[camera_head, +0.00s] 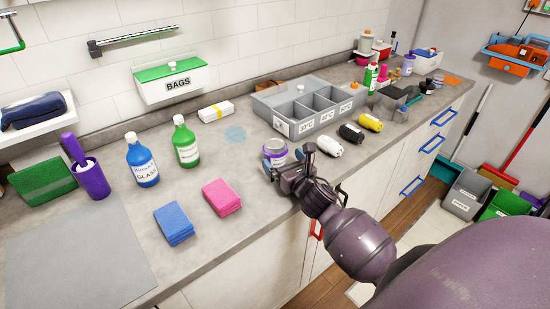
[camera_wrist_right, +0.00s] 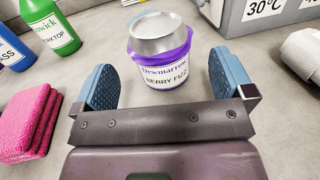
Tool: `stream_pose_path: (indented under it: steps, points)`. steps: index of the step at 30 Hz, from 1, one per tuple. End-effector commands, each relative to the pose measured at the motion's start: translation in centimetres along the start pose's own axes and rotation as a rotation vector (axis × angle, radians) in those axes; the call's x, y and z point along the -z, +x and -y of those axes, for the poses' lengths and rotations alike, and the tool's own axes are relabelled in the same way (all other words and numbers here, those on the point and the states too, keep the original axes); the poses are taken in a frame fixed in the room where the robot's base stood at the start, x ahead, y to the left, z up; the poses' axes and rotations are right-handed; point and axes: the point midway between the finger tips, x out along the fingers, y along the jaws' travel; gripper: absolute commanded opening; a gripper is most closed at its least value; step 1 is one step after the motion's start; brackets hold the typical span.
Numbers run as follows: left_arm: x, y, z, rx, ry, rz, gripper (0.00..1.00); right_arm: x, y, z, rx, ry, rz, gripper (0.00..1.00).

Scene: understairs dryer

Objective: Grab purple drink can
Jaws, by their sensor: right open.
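The purple drink can (camera_head: 275,150) stands upright on the grey counter, just beyond my right gripper. In the right wrist view the can (camera_wrist_right: 163,75) has a silver top, a purple band and a white label reading "BERRY FIZZ". My right gripper (camera_head: 278,170) is open, and its blue finger pads (camera_wrist_right: 166,85) show in the wrist view to the left and right of the can's lower front. The can sits slightly beyond the pads, and I see no contact. My left gripper is not in view.
A grey divided bin (camera_head: 283,130) stands behind the can. White, black and yellow rolls (camera_head: 350,133) lie to its right. Green (camera_head: 186,142) and blue (camera_head: 142,163) bottles, plus pink (camera_head: 221,197) and blue (camera_head: 173,223) cloths, are to the left.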

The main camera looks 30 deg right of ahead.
Motion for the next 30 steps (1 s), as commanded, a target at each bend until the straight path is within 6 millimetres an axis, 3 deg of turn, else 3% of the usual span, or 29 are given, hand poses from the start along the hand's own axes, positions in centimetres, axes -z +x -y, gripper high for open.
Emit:
stream_pose_path:
  steps: [5,15,25,30]
  points:
    - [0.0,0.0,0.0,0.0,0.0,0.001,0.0,0.0,0.9,0.0,0.0,0.002,0.0,0.99]
    - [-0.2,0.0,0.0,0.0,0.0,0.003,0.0,0.0,4.8,-0.1,0.0,0.003,-0.001,0.99]
    - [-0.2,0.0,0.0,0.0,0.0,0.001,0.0,0.0,5.4,0.0,0.0,0.002,-0.001,0.99]
    - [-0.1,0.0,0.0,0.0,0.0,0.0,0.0,0.0,5.4,0.0,0.0,0.002,-0.001,0.75]
